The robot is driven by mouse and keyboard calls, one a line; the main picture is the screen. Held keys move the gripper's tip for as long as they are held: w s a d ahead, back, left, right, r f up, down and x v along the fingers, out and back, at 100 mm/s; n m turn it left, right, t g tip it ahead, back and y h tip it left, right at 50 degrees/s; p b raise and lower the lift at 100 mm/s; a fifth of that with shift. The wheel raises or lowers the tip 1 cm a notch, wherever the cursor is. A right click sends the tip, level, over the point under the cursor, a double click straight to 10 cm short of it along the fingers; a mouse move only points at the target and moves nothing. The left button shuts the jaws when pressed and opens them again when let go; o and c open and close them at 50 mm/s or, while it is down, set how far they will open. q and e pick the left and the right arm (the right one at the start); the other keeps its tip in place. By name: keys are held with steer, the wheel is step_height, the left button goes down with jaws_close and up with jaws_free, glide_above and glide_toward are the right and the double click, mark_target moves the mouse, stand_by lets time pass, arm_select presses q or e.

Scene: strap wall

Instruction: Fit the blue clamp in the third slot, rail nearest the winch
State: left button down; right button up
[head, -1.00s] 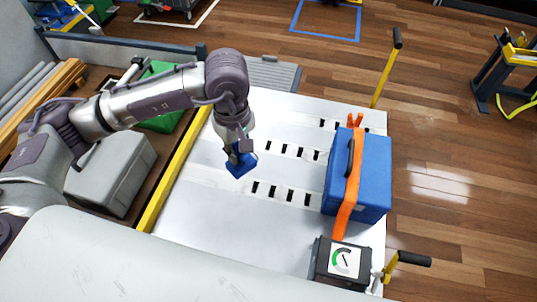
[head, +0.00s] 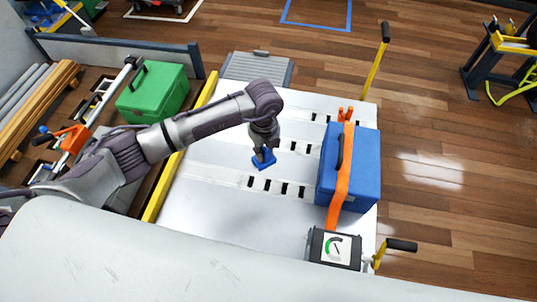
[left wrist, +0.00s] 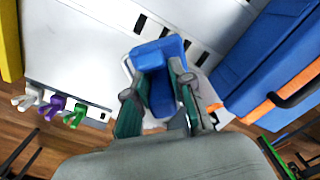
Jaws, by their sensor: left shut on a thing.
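My left gripper (head: 264,150) is shut on the blue clamp (head: 264,161) and points downward over the white panel. In the left wrist view, the gripper (left wrist: 160,80) has its two fingers on either side of the blue clamp (left wrist: 159,52). In the head view the clamp appears just beyond the rail nearest the winch (head: 276,187), above its left slots. That rail has a row of dark slots, with no clamp seen in them. The winch (head: 335,247) is a dark box with a dial at the near right. My right gripper is not in view.
A blue case (head: 366,165) under an orange strap (head: 342,185) stands at the rails' right end. A yellow lever (head: 377,75) rises behind it. White, purple (left wrist: 52,106) and green clamps sit along the panel edge. A green case (head: 152,92) lies left.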

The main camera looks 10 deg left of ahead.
mark_target(269, 163)
arm_select(q)
steer(key=n, duration=0.1)
steer(key=f+n, duration=0.1)
steer(key=n, duration=0.3)
steer(key=shift+d+f, duration=0.35)
steer(key=shift+f, duration=0.05)
steer(key=n, duration=0.1)
steer(key=f+n, duration=0.1)
steer(key=n, duration=0.1)
steer(key=shift+d+f+p, duration=0.1)
steer(key=shift+d+p, duration=0.1)
steer(key=shift+p, duration=0.15)
steer(key=shift+f+n, duration=0.25)
steer(key=shift+n, duration=0.25)
step_height(269, 163, down, 3)
steer(key=b, duration=0.2)
steer(key=shift+b, duration=0.35)
step_height(269, 163, down, 6)
steer(key=b, duration=0.5)
steer(key=shift+r+p, duration=0.1)
steer(key=shift+p, duration=0.2)
